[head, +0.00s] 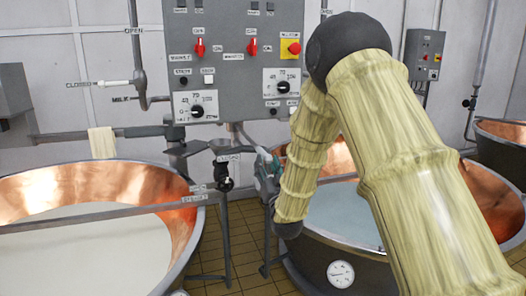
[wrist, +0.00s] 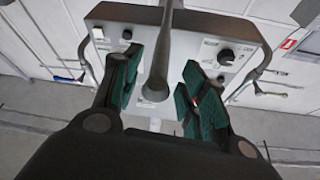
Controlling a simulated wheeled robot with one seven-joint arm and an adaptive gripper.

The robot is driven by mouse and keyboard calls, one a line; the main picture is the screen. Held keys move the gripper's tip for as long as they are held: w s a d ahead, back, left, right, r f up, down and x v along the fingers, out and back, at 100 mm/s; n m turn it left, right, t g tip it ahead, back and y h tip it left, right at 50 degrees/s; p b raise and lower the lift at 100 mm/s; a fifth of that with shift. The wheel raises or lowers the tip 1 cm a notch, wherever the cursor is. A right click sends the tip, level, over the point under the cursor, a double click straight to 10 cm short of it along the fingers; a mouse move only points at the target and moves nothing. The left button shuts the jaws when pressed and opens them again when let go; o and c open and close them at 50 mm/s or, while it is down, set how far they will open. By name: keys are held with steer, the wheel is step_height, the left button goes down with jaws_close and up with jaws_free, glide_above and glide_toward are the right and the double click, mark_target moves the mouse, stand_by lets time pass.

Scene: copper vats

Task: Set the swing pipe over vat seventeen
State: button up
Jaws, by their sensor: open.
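In the head view a copper vat (head: 78,185) with pale liquid stands at left, and another copper vat (head: 485,195) stands at right, partly hidden by my arm. I cannot read a vat number on either. A grey pipe (head: 241,135), which may be the swing pipe, slants down from below the control panel towards my gripper (head: 268,166). In the wrist view a grey pipe (wrist: 161,55) runs between the green finger pads of my gripper (wrist: 162,95). The fingers are open, with gaps on both sides of the pipe. The pipe's far end is hidden.
A grey control panel (head: 235,60) with red switches and dials is behind the gripper. A labelled grey bar (head: 100,215) crosses the left vat's front. A pale cloth (head: 102,142) hangs over a rail at the left vat's back. Tiled floor (head: 240,235) shows between the vats.

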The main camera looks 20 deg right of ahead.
mark_target(261, 148)
steer(key=shift+p+x, duration=0.9)
steer(key=shift+x, duration=2.05)
jaws_close()
